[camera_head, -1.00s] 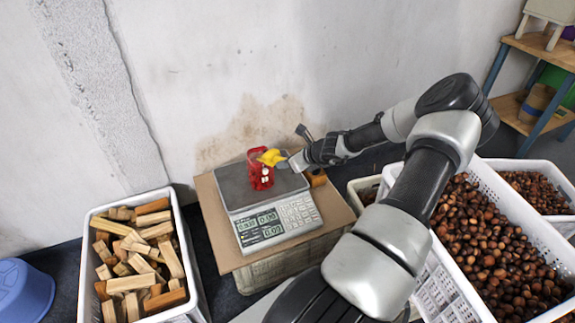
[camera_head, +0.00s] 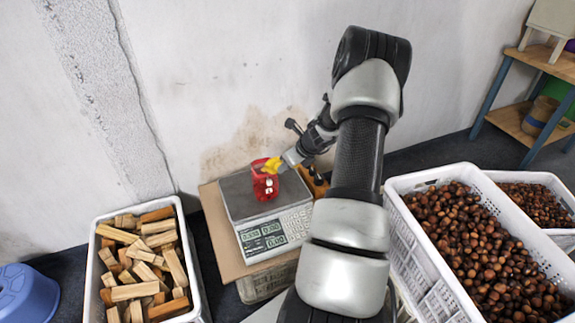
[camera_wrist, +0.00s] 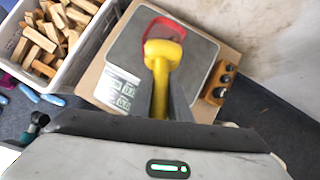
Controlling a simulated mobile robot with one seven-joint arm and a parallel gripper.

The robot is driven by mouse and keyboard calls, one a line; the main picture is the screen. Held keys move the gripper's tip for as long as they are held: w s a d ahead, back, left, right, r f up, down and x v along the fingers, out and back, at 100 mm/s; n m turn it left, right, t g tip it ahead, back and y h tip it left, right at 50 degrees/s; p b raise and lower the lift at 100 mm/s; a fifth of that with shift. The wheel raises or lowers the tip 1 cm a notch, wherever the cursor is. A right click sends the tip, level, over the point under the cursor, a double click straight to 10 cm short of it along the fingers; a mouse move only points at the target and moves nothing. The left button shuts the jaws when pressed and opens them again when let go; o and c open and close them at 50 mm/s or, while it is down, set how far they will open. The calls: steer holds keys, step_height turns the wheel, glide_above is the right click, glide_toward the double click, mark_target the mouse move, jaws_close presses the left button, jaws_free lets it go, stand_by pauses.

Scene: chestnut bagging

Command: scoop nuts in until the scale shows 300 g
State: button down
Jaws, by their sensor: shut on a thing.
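A grey digital scale (camera_head: 236,199) stands on a cardboard-topped box, with a lit display (camera_head: 264,236) whose digits are too small to read surely. A red bag or container (camera_head: 265,186) with white marks stands on its plate. My gripper (camera_head: 283,165) is shut on a yellow scoop (camera_wrist: 158,80), whose handle runs between the fingers in the wrist view. The scoop's head is over the red container (camera_wrist: 163,22). Whether nuts are in the scoop or the container is hidden. Brown chestnuts (camera_head: 470,240) fill a white crate (camera_head: 415,232) at the right.
A white crate (camera_head: 92,265) of wood blocks stands left of the scale. A second nut crate (camera_head: 560,180) and a wooden shelf (camera_head: 520,118) are at the right. A small wooden block with knobs (camera_wrist: 219,82) sits beside the scale. A blue stool (camera_head: 25,292) is at lower left.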

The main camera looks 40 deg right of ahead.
steer(key=shift+w+r+p, duration=0.2)
steer(key=shift+r+p, duration=0.15)
steer(key=shift+p, duration=0.25)
steer(key=shift+w+r+g+p, duration=0.8)
steer(key=shift+g+p, duration=0.3)
steer(key=shift+p, duration=3.3)
steer(key=shift+s+f+b, duration=0.2)
steer(key=shift+f+b, duration=0.3)
steer(key=shift+b, duration=0.4)
steer(key=b, duration=0.1)
steer(key=f+t+b, duration=0.1)
steer(key=b, duration=0.1)
steer(key=shift+s+d, duration=0.1)
steer(key=shift+s, duration=0.2)
steer(key=s+f+t+b, duration=0.1)
steer(key=b, duration=0.6)
steer(key=shift+s+f, duration=0.1)
steer(key=shift+f, duration=0.1)
steer(key=s+t+p, duration=0.1)
steer(key=t, duration=0.1)
steer(key=s+t, duration=0.1)
steer(key=t, duration=0.1)
steer(key=t+p, duration=0.1)
steer(key=t, duration=0.2)
steer(key=shift+s+d+r+y+p, duration=0.1)
steer(key=shift+s+r+y+p, duration=0.15)
steer(key=shift+s+y+p, duration=0.15)
